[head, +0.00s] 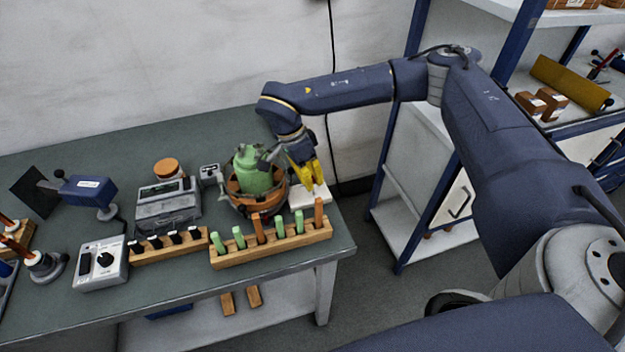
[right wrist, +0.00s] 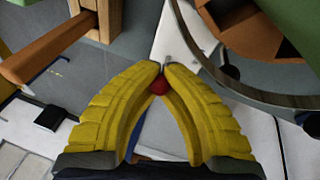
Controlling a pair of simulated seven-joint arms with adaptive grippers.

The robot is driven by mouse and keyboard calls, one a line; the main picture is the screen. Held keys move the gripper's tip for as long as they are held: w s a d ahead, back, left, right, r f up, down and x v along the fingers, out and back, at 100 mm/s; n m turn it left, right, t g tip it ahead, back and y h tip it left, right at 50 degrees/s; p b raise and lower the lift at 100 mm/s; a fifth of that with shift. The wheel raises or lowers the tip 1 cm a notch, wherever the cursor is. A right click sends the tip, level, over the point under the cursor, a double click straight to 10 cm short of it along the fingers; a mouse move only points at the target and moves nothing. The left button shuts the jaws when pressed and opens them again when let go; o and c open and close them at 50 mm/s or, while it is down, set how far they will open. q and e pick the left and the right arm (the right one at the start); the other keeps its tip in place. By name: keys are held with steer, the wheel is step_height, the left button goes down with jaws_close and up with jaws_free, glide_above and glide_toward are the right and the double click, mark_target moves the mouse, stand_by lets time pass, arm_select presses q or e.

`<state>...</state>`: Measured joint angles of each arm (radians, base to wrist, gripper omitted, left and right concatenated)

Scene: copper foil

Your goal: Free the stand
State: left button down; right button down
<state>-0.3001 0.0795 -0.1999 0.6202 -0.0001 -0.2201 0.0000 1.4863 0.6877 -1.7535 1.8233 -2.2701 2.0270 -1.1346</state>
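My right gripper (head: 318,188) points down over a white block (head: 312,198) at the right end of the bench. In the right wrist view, its yellow fingers (right wrist: 162,66) come together at the tips around a small red-knobbed metal pin (right wrist: 158,87). A green bottle-like vessel (head: 252,172) sits inside an orange-brown ring holder (head: 236,188), just left of the gripper. In the wrist view, the holder's dark round rim (right wrist: 235,95) curves close beside the right finger. Which item is the stand is unclear. My left gripper is out of view.
A wooden rack (head: 275,247) with upright green and brown pieces stands in front of the holder. A grey scale-like device (head: 168,205), a white control box (head: 100,262) and a blue tool (head: 85,190) stand to the left. A blue-framed shelf (head: 400,190) is beyond the bench's right edge.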

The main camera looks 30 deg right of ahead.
steer(key=shift+w+r, duration=0.1)
steer(key=c, duration=1.3)
jaws_free()
steer(key=shift+o, duration=0.2)
